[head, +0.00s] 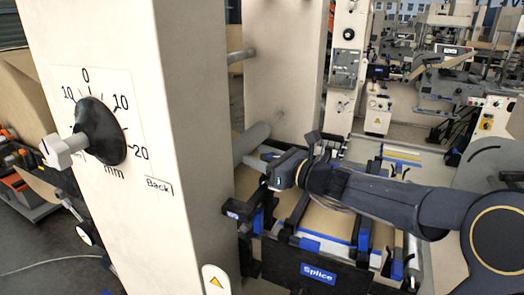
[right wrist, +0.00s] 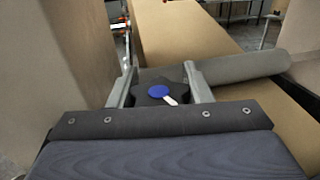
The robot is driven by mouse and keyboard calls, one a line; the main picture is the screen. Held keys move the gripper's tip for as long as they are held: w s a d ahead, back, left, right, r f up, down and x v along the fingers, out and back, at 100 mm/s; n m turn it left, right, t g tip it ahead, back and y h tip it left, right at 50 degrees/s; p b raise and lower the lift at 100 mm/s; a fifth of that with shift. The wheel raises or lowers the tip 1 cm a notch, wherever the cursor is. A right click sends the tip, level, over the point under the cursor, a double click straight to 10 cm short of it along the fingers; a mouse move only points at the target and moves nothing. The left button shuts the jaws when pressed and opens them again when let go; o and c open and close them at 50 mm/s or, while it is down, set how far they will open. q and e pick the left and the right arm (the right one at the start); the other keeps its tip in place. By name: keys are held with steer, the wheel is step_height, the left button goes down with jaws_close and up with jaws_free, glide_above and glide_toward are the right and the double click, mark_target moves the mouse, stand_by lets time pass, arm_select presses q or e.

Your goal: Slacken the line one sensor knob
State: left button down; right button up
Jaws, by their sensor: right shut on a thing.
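My right gripper (right wrist: 159,88) is shut on a dark lobed knob (right wrist: 146,78) with a blue round cap and a small white pointer. One finger stands on each side of the knob in the right wrist view. In the head view my right arm comes in from the right, and its gripper (head: 266,168) is beside the cream column, over the splice table. The held knob cannot be made out there. My left gripper is not in view.
The cream column (head: 185,120) fills the left of the head view. It carries a black dial knob (head: 100,130) with a white lever, on a millimetre scale marked "Back". A grey roller (right wrist: 240,66) lies right of the held knob. The splice table (head: 318,271) is below my arm.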

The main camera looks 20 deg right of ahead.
steer(key=shift+y, duration=0.3)
steer(key=o, duration=1)
steer(key=shift+b+v, duration=0.8)
steer(key=shift+v, duration=3.15)
